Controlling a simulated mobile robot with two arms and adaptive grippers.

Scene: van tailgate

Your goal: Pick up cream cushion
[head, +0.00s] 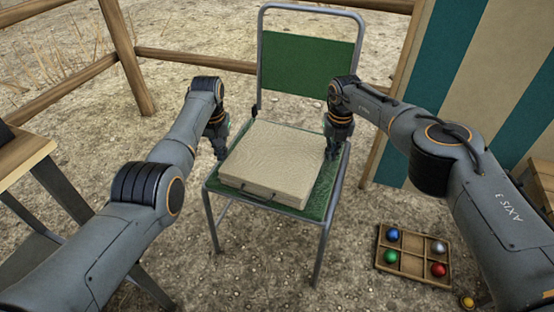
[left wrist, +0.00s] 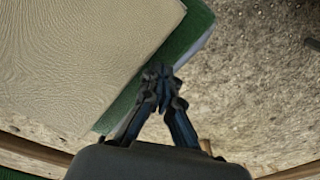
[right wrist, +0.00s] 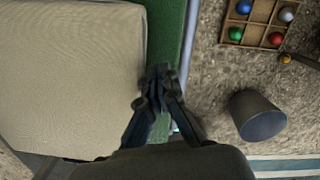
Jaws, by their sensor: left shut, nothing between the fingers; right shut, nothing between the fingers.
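The cream cushion (head: 270,160) is a flat square pad lying on the green seat of a metal-framed chair (head: 322,198). It fills the left of the left wrist view (left wrist: 70,50) and of the right wrist view (right wrist: 70,75). My left gripper (head: 221,155) is shut and empty at the cushion's left side; its fingertips (left wrist: 160,72) are over the seat's edge, beside the cushion. My right gripper (head: 332,155) is shut and empty at the cushion's right side; its fingertips (right wrist: 160,72) are over the green strip of seat beside the cushion. I cannot tell whether either touches the cushion.
The chair's green backrest (head: 308,65) rises behind the cushion. A wooden tray (head: 410,264) with several coloured balls lies on the ground at right. A wooden-topped table (head: 22,155) stands at left. A grey bucket-like container (right wrist: 258,118) shows in the right wrist view. A wooden fence (head: 195,60) runs behind.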

